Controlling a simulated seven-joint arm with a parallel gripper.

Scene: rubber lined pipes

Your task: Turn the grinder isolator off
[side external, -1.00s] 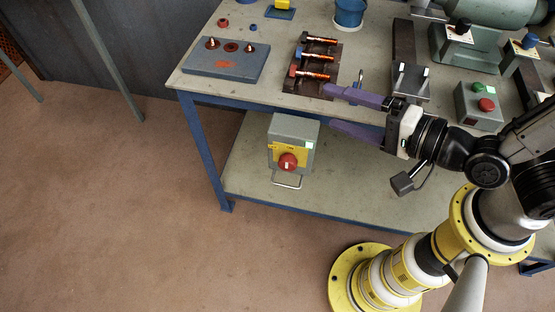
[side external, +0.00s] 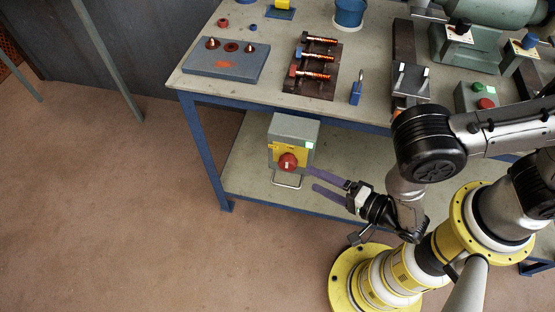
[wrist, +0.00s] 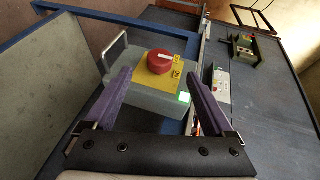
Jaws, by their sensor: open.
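The grinder isolator is a grey box (side external: 294,130) with a yellow plate and a red rotary knob (side external: 288,162), mounted at the front of the bench below the top. In the wrist view the red knob (wrist: 160,62) has a white bar and sits on the yellow plate (wrist: 163,82), with an "ON" label readable beside it. A small green light (wrist: 184,97) glows on the box's corner. My gripper (side external: 311,178) is open and empty, its purple fingers just right of and a little below the knob. In the wrist view the knob lies beyond and between the fingertips (wrist: 164,78).
A metal loop handle (side external: 287,181) projects below the isolator. The bench top (side external: 225,100) above holds a blue-grey block (side external: 226,60), a dark rack with copper-tipped rods (side external: 314,65), and a box with green and red buttons (side external: 480,97). The floor in front is clear.

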